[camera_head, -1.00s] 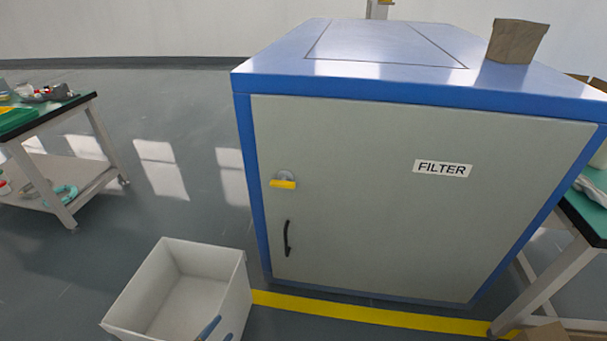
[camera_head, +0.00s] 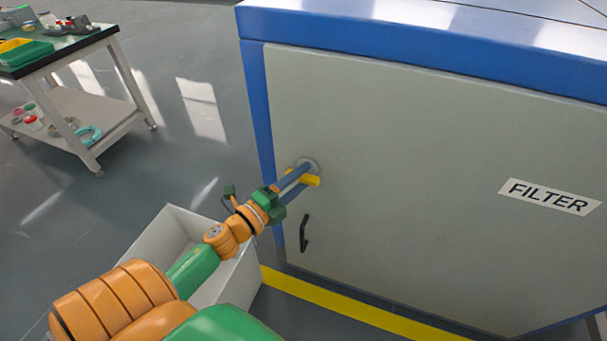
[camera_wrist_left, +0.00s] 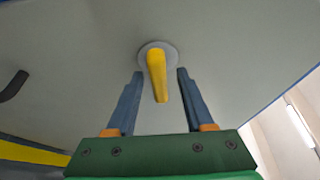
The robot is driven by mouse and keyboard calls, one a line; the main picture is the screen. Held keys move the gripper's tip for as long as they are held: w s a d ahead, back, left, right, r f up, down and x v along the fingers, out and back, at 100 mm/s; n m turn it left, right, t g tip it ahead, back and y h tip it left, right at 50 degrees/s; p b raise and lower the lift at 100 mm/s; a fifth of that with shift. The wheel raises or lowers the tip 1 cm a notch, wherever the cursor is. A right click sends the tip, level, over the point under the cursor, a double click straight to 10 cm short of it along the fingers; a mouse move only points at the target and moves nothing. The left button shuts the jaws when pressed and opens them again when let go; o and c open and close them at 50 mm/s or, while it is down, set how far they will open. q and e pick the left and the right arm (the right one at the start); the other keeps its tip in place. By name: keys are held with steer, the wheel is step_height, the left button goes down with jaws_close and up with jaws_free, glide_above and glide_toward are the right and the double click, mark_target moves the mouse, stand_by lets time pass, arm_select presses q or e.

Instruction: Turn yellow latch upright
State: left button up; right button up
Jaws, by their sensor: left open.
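The yellow latch (camera_head: 312,180) sits on a round grey base on the grey cabinet door, near its left edge. In the head view it lies about horizontal and is partly hidden by my gripper. In the left wrist view the latch (camera_wrist_left: 157,76) points from its base toward my gripper. My left gripper (camera_head: 303,177) reaches the latch from the lower left. In the wrist view its two blue fingers (camera_wrist_left: 160,74) are open, one on each side of the latch, with a gap on both sides. My right gripper is in neither view.
The blue-framed cabinet (camera_head: 400,150) has a FILTER label (camera_head: 549,196) and a black handle (camera_head: 304,233) below the latch. A white bin (camera_head: 237,278) stands on the floor under my left arm. A yellow floor stripe (camera_head: 340,308) runs along the cabinet. A table (camera_head: 75,47) stands at the left.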

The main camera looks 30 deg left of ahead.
arm_select(q)
steer(key=shift+w+f, duration=0.1)
steer(key=shift+w, duration=0.35)
steer(key=shift+s, duration=0.1)
jaws_close()
steer(key=shift+n, duration=0.3)
steer(key=n+t+b, duration=0.1)
steer(key=n, duration=0.1)
steer(key=shift+n+b, duration=0.4)
steer(key=n+t, duration=0.1)
steer(key=n, duration=0.2)
steer(key=n+t+y+b, duration=0.1)
steer(key=n, duration=0.2)
steer(key=shift+y, duration=0.3)
steer(key=n+y, duration=0.1)
steer(key=n, duration=0.2)
steer(key=n+t+y, duration=0.1)
steer(key=n, duration=0.2)
steer(key=shift+y, duration=0.4)
steer(key=n+y, duration=0.1)
steer(key=n, duration=0.2)
steer(key=n+y, duration=0.2)
steer(key=n, duration=0.1)
steer(key=shift+n, duration=0.3)
steer(key=shift+n+y, duration=0.4)
